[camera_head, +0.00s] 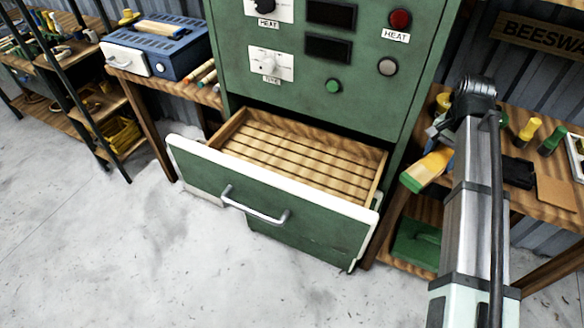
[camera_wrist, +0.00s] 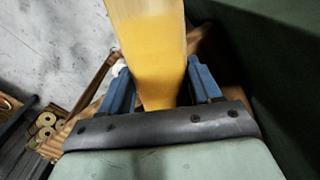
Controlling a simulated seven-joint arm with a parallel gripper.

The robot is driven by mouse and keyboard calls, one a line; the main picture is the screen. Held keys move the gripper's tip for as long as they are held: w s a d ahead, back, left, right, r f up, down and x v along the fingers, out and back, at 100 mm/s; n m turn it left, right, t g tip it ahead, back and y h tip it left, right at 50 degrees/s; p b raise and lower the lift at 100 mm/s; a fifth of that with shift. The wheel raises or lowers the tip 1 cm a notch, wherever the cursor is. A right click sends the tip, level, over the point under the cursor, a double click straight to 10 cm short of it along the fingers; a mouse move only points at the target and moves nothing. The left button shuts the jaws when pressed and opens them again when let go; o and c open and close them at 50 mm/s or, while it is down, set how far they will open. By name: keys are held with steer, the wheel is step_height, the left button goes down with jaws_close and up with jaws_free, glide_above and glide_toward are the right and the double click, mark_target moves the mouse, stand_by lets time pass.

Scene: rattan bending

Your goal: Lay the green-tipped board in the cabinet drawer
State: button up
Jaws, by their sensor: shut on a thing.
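The board (camera_head: 428,168) is wooden and yellow with a green tip pointing down-left in the head view. My gripper (camera_head: 444,154) is shut on it, partly hidden behind my arm. In the wrist view, the board's yellow section (camera_wrist: 152,55) sits between my blue fingers (camera_wrist: 160,78); its green tip is not seen there. The cabinet (camera_head: 330,90) is green. Its lower drawer (camera_head: 285,160) is pulled open, with an empty slatted wooden floor, white rim and metal handle (camera_head: 253,207). The board is held in the air right of the drawer, apart from it.
A wooden bench (camera_head: 550,210) with bottles and small items stands right of the cabinet, close to my gripper. The concrete floor (camera_head: 120,260) before the drawer is clear.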

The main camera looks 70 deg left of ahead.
mark_target(421, 167)
steer(key=s+m, duration=0.2)
steer(key=m, duration=0.1)
steer(key=s+f+m, duration=0.1)
steer(key=s+m, duration=0.1)
steer(key=s+d+f+m, duration=0.1)
steer(key=s+m, duration=0.1)
steer(key=m, duration=0.1)
steer(key=shift+s+f+m, duration=0.1)
steer(key=shift+s+m, duration=0.2)
steer(key=shift+s, duration=0.05)
steer(key=s+a+m, duration=0.2)
steer(key=s+a, duration=0.5)
steer(key=s, duration=0.5)
steer(key=s+a+m, duration=0.2)
steer(key=s+a, duration=0.4)
steer(key=s, duration=0.6)
steer(key=shift+f, duration=4.4)
steer(key=shift+f, duration=0.1)
steer(key=o, duration=1.2)
step_height(421, 167, up, 12)
